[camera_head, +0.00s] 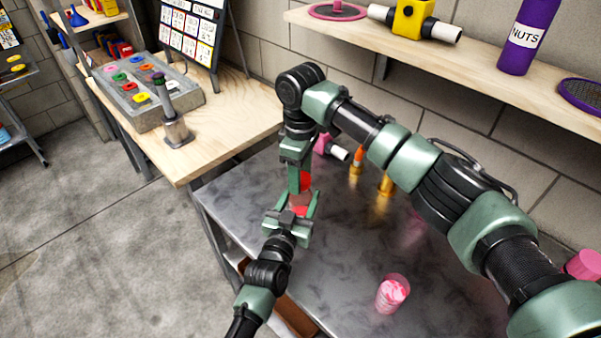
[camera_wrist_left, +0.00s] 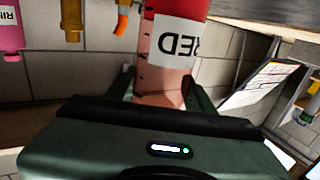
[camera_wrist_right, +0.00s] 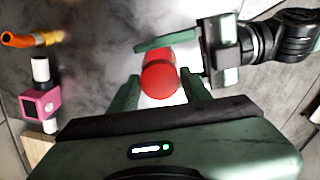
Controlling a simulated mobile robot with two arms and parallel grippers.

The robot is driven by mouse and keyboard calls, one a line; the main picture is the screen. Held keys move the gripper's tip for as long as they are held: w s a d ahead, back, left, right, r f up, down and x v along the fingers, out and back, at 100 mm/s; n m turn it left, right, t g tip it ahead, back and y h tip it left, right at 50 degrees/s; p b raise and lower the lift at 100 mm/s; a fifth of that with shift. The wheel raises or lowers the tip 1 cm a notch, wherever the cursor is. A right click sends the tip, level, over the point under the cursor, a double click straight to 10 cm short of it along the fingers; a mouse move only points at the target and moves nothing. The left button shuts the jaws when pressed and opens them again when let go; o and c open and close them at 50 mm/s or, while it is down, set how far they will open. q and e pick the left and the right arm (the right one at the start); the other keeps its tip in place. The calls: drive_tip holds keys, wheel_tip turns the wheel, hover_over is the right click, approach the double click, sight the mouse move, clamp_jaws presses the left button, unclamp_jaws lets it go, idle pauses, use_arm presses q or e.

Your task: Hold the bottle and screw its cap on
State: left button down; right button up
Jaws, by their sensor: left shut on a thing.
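The bottle (camera_wrist_left: 164,80) is clear with a white label reading RED and red at one end. My left gripper (camera_head: 292,214) is shut on it above the metal table. The red cap (camera_head: 306,181) is in line above the bottle, and it shows in the right wrist view (camera_wrist_right: 160,72). My right gripper (camera_wrist_right: 160,82) points down from above, open, its fingers on either side of the cap with narrow gaps. Whether the cap is seated on the bottle's threads cannot be told; the joint is hidden.
A wooden bench (camera_head: 215,120) adjoins at left. A shelf (camera_head: 480,75) runs along the wall.

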sight(297, 207)
clamp_jaws()
drive_tip(key=o, duration=0.6)
unclamp_jaws()
drive_tip(key=shift+o, duration=0.2)
drive_tip(key=shift+r, duration=0.15)
wheel_tip(297, 207, up, 12)
use_arm(q)
drive_tip(key=shift+c, duration=2.3)
unclamp_jaws()
drive_tip(key=shift+s, duration=0.1)
drive_tip(key=b+v, duration=0.1)
drive_tip(key=v, duration=0.6)
drive_tip(key=shift+s+a, duration=0.1)
drive_tip(key=shift+s, duration=0.15)
use_arm(e)
drive_tip(key=shift+f, duration=0.6)
